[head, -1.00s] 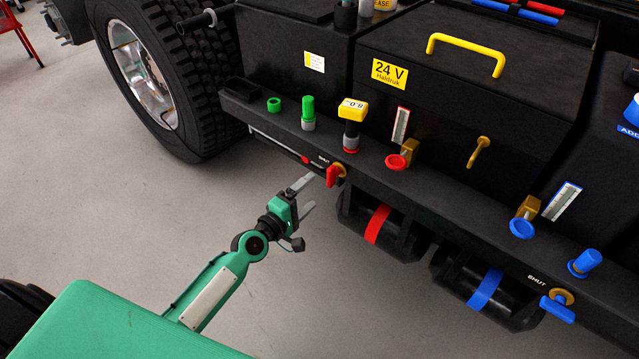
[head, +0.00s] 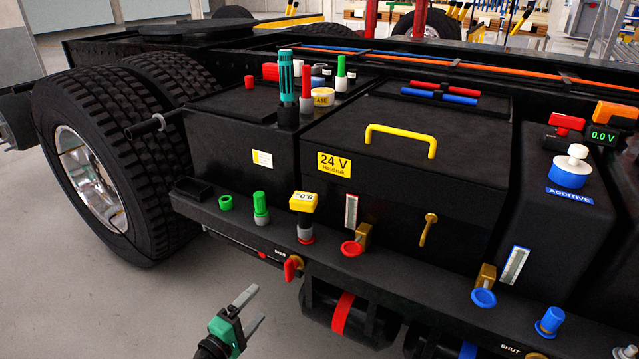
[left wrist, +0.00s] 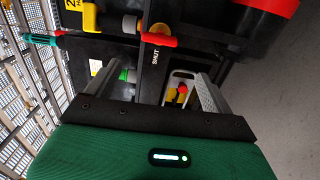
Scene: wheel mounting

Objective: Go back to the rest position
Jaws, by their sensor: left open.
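My left gripper (head: 249,312) is green with grey fingers and shows at the bottom of the head view, left of centre. Its fingers are apart with nothing between them. It is in free air in front of the truck's side, below and left of the red shut-off valve handle (head: 292,267). In the left wrist view the two grey fingers (left wrist: 178,95) are spread, and the red valve handle (left wrist: 160,40) shows beyond them, apart from the fingers. My right gripper is in neither view.
The black truck chassis carries a ledge with a green cap (head: 261,208), a yellow-topped gauge (head: 303,202) and blue fittings (head: 484,298). A large wheel (head: 110,165) stands at left. An air tank with a red band (head: 342,313) hangs below. The floor at lower left is clear.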

